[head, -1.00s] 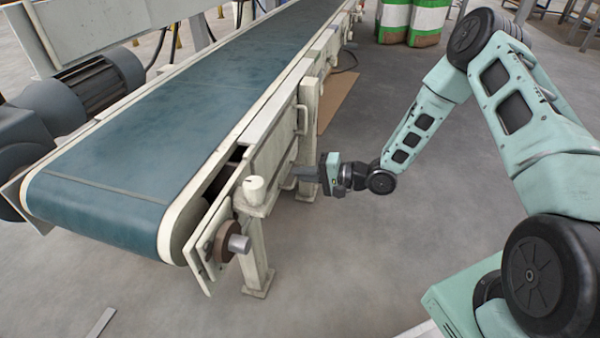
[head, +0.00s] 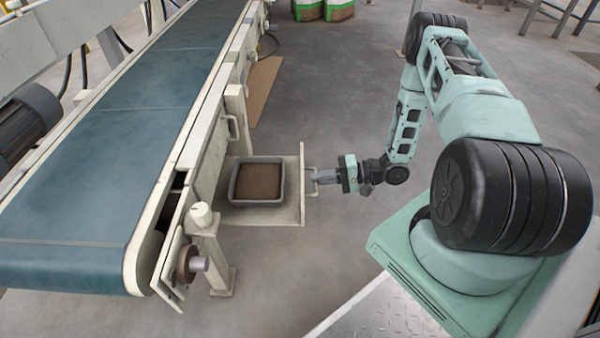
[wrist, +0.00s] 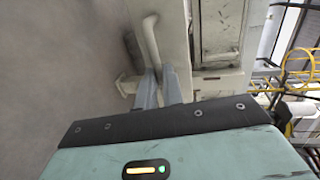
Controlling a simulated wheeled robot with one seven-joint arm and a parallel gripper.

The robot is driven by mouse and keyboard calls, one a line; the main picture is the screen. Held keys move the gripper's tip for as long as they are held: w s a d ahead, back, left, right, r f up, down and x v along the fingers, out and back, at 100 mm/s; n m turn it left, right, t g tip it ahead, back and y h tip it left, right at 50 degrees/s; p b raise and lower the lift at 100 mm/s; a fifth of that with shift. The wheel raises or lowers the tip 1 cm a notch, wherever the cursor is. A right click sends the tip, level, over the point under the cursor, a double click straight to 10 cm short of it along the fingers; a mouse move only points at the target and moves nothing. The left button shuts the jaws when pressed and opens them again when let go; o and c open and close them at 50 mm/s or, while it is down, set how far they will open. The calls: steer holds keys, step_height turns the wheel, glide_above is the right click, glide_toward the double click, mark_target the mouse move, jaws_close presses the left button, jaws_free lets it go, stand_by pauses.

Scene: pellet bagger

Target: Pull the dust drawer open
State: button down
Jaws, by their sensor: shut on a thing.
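The dust drawer (head: 290,214) stands pulled out from the side of the conveyor, with its cream front panel facing my arm. A grey tray (head: 235,200) with brown dust in it sits in the drawer. My gripper (head: 318,178) is at the drawer's front, shut on its handle (head: 311,190). In the wrist view the two grey fingers (wrist: 162,88) close on the pale bar handle (wrist: 150,40); the exact contact is partly hidden by the gripper body.
The conveyor (head: 130,120) with its blue-green belt runs along the left. A cream leg (head: 221,268) with a round knob on top stands near the drawer. A brown board (head: 262,90) lies on the floor behind. The floor right of the drawer is open.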

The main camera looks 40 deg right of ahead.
steer(key=shift+f+v, duration=0.15)
steer(key=shift+v, duration=0.55)
steer(key=shift+f+v, duration=0.15)
steer(key=shift+v, duration=0.5)
steer(key=shift+d, duration=0.1)
steer(key=c, duration=1.5)
jaws_free()
steer(key=shift+c, duration=0.2)
steer(key=p+v, duration=0.5)
steer(key=v, duration=1.2)
steer(key=shift+s+d+p, duration=0.15)
steer(key=shift+p, duration=0.25)
